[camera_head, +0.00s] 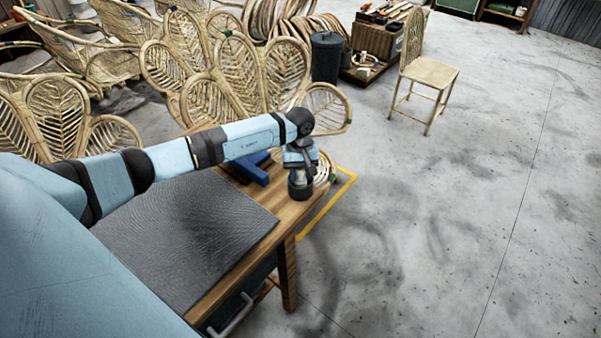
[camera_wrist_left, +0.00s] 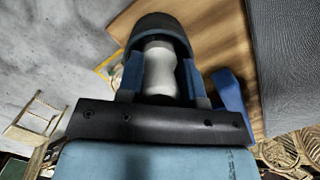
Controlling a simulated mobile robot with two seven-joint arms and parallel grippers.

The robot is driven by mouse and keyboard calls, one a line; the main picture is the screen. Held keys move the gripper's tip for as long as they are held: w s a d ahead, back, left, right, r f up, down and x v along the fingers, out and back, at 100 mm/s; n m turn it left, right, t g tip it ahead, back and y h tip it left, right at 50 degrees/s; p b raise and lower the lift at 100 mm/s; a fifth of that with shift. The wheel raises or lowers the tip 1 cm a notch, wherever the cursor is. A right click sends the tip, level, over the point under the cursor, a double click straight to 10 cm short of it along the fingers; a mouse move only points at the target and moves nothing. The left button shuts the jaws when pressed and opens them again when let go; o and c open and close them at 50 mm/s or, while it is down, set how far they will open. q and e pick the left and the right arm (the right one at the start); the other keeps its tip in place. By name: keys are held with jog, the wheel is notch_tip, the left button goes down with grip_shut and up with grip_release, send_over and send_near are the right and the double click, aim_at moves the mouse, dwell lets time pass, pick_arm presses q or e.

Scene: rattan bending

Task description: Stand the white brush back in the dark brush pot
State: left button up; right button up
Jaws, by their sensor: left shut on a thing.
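The dark brush pot (camera_head: 300,190) stands on the wooden table near its right edge. My left gripper (camera_head: 300,165) points down directly over the pot. In the left wrist view the gripper (camera_wrist_left: 158,80) is shut on the white brush (camera_wrist_left: 159,70), with a finger on each side. The brush's far end runs into the dark mouth of the pot (camera_wrist_left: 160,24). How deep it reaches is hidden, and I cannot tell whether it touches the bottom. My right gripper is not in view.
A blue tool (camera_head: 249,168) lies on the table just left of the pot. A dark textured mat (camera_head: 190,235) covers much of the wooden table (camera_head: 262,199). Rattan chair backs (camera_head: 215,75) stand behind. The grey floor to the right is open, with a chair (camera_head: 430,72) further back.

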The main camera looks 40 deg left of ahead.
pick_arm(q)
jog(key=o, duration=1)
jog(key=shift+f, duration=0.1)
